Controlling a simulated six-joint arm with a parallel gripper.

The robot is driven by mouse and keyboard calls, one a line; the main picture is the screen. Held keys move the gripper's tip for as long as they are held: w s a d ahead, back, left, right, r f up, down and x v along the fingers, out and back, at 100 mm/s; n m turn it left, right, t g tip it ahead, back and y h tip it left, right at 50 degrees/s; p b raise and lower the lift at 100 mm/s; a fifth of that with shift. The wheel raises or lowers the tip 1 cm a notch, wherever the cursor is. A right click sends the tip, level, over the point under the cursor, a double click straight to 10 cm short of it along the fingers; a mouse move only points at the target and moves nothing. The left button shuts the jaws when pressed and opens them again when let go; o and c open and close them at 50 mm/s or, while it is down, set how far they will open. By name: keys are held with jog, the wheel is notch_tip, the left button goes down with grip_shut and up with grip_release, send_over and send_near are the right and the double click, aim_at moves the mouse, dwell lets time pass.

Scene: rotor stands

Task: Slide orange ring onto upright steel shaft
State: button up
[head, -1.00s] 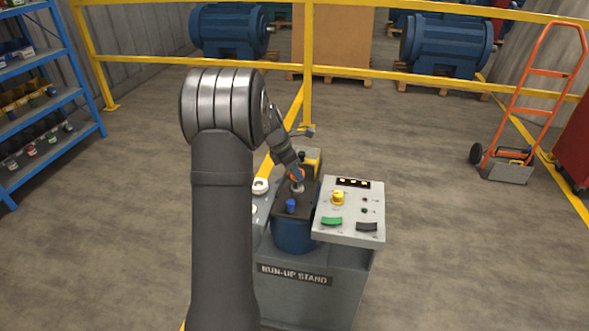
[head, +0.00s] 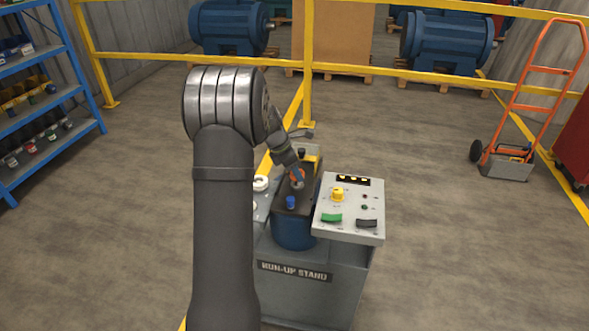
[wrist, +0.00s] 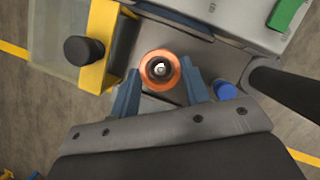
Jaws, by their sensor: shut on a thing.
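The orange ring (wrist: 160,86) is between the two blue fingers of my gripper (wrist: 160,70) in the wrist view, and the fingers are shut on it. The bright end of the steel shaft (wrist: 160,69) shows inside the ring's hole, close to its middle. In the head view the ring (head: 297,175) is small, at the tip of my gripper (head: 297,172), low over the dark top of the stand. The shaft (head: 298,186) is mostly hidden there. How far down the shaft the ring sits is hard to tell.
A blue knob (head: 291,202) stands in front of the shaft. A sloped control panel (head: 348,225) with a yellow button (head: 338,195) is close on the right. A yellow bracket (wrist: 98,50) and a black knob (wrist: 84,50) lie left of the ring in the wrist view.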

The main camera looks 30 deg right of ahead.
jog(key=shift+f, duration=1.4)
dwell(1.4)
jog(key=o, duration=1.6)
jog(key=shift+r, duration=4)
jog(key=shift+f, duration=3.35)
